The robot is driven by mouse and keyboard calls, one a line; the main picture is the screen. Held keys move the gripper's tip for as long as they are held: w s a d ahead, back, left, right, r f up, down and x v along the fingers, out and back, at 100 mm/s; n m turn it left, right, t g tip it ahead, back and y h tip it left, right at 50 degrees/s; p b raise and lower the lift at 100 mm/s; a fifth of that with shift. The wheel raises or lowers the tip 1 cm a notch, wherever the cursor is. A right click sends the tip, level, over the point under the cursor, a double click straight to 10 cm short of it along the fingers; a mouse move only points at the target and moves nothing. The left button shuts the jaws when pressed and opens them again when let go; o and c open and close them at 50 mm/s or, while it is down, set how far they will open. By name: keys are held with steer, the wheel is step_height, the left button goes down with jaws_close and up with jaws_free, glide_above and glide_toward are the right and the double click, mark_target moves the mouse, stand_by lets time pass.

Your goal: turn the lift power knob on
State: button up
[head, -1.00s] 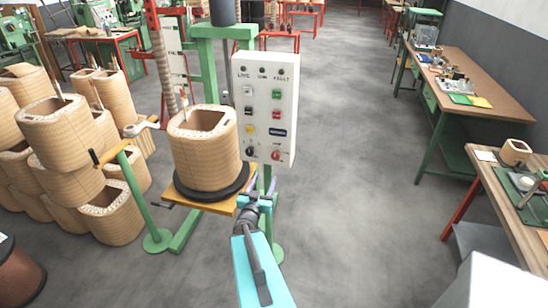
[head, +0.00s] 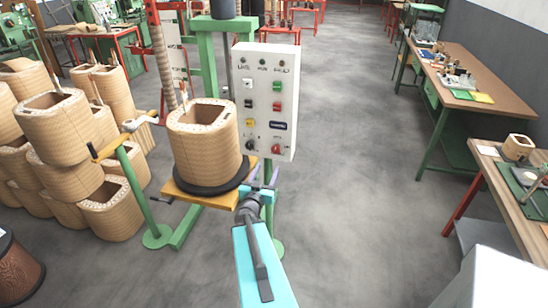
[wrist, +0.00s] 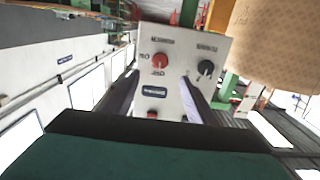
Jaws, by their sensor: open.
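A white control panel (head: 264,88) stands upright on a green post, with rows of buttons and two knobs at its bottom. The black knob (head: 250,145) is at bottom left, the red knob (head: 275,149) at bottom right. In the wrist view the panel (wrist: 180,93) looks turned over, with the red knob (wrist: 160,60) left and the black knob (wrist: 205,67) right. Their labels are too small to read. My gripper (head: 263,178) is open and empty just below the panel. In the wrist view its fingertips (wrist: 160,80) point toward the red knob; contact is not visible.
A wound coil (head: 205,145) on a black disc and yellow platform (head: 195,195) stands close left of my gripper. Stacked coils (head: 55,135) fill the far left. Workbenches (head: 470,90) line the right. The floor between is clear.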

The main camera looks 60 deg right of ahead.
mark_target(276, 151)
steer(key=shift+b+x, duration=2.2)
steer(key=shift+x, duration=4)
steer(key=c, duration=1)
steer(key=shift+c, duration=0.2)
